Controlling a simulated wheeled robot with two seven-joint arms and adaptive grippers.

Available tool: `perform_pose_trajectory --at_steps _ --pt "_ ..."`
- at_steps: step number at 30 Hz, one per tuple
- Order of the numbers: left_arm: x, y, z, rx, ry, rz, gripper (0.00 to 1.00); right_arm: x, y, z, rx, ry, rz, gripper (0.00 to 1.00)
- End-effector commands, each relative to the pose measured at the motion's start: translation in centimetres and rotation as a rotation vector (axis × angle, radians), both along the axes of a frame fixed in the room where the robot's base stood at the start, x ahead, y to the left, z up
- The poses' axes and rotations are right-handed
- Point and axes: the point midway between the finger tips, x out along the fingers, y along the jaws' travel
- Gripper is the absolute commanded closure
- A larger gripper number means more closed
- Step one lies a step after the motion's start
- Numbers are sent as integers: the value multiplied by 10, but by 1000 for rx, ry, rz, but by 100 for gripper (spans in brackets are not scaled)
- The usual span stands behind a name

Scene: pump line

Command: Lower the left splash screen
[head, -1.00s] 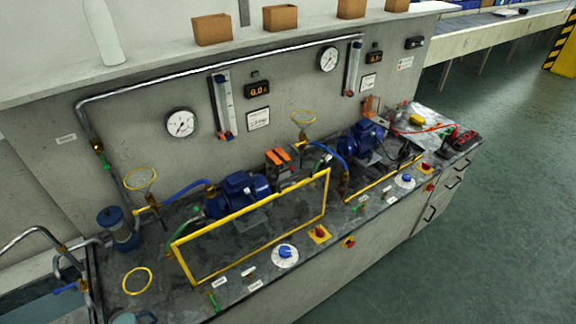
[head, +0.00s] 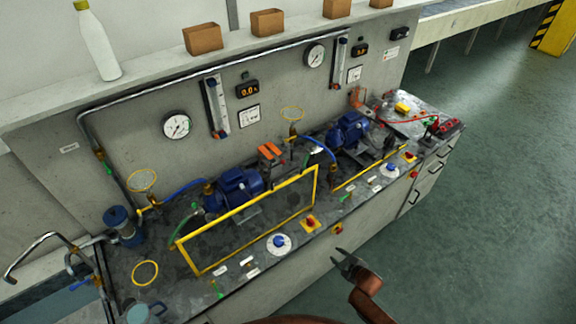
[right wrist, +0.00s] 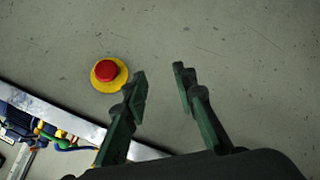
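The left splash screen (head: 245,207) is a clear panel in a yellow frame. It stands raised in front of the left blue pump (head: 235,188), with its lower edge near the bench front. My right gripper (head: 345,262) is in front of the bench, right of and below the screen, apart from it. In the right wrist view my right gripper (right wrist: 160,84) is open, with nothing between its fingers. The screen cannot be made out clearly in that view. My left gripper is not in view.
A red button on yellow (right wrist: 106,73) is on the bench front, left of my right fingers. A blue-white dial (head: 279,244) and a red-yellow switch (head: 310,223) sit by the screen's front edge. A jug (head: 145,313) stands at front left. Floor at right is clear.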

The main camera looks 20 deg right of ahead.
Motion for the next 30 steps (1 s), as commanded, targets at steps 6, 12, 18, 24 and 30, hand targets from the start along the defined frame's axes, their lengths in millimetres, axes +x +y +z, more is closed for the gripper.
perform_pose_trajectory --at_steps 6,12,18,24,30 --pt "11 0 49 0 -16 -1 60 88 64 221 -134 -306 319 74" --pt "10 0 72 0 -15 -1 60 119 118 369 -314 -593 688 74" --pt "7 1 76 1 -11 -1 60 122 128 416 -416 -731 899 74" --pt "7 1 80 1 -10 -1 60 132 140 422 -429 -756 932 74" --pt "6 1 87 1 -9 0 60 156 161 417 -427 -754 929 74"
